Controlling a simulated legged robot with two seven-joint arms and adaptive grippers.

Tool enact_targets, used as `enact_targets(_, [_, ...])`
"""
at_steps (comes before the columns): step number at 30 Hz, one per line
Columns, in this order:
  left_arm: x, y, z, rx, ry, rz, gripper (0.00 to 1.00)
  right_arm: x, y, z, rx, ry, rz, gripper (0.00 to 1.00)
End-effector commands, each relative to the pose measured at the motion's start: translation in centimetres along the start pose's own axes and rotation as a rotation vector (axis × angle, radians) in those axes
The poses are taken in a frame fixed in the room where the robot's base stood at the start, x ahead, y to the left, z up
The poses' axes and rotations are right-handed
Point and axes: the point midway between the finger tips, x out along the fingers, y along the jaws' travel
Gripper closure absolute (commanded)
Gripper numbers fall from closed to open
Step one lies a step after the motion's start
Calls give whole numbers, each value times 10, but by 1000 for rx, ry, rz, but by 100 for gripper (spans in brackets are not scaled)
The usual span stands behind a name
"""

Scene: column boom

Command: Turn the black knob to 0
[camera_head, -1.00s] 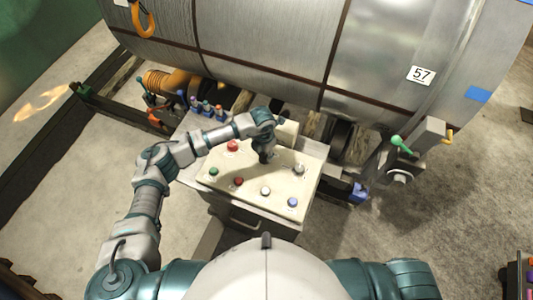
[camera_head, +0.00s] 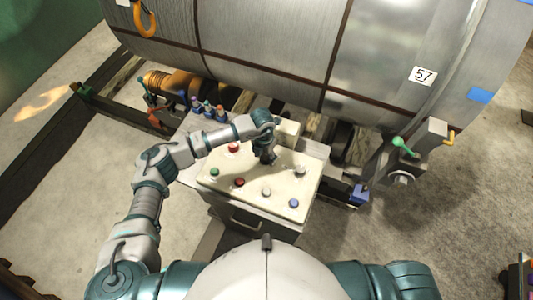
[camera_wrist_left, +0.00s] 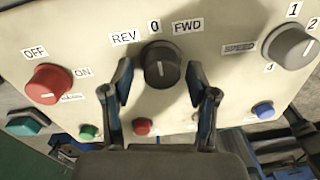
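The black knob (camera_wrist_left: 161,66) sits on the cream control panel (camera_wrist_left: 215,75) in the left wrist view, below the labels REV, 0 and FWD. Its pointer direction is hard to read; the raised grip looks roughly upright, near the 0 label (camera_wrist_left: 154,27). My left gripper (camera_wrist_left: 158,80) is open, with one finger on each side of the knob and a visible gap to it. In the head view my left gripper (camera_head: 268,157) is over the upper middle of the panel and hides the knob. My right gripper is not in view.
A red OFF/ON knob (camera_wrist_left: 48,84) is left of the black knob. A grey SPEED knob (camera_wrist_left: 290,46) is to the right. Green, red and blue buttons line the near edge.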

Motion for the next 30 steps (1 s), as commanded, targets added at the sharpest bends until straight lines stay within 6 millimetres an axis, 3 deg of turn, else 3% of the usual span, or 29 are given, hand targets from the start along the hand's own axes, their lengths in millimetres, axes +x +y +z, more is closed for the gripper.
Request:
enact_targets(11, [-10,-2,5,1,-9,1,37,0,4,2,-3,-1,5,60])
enact_targets(24, [-98,0,2,0,-9,0,37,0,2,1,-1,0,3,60])
enact_targets(30, [-118,1,1,0,-7,0,37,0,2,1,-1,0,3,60])
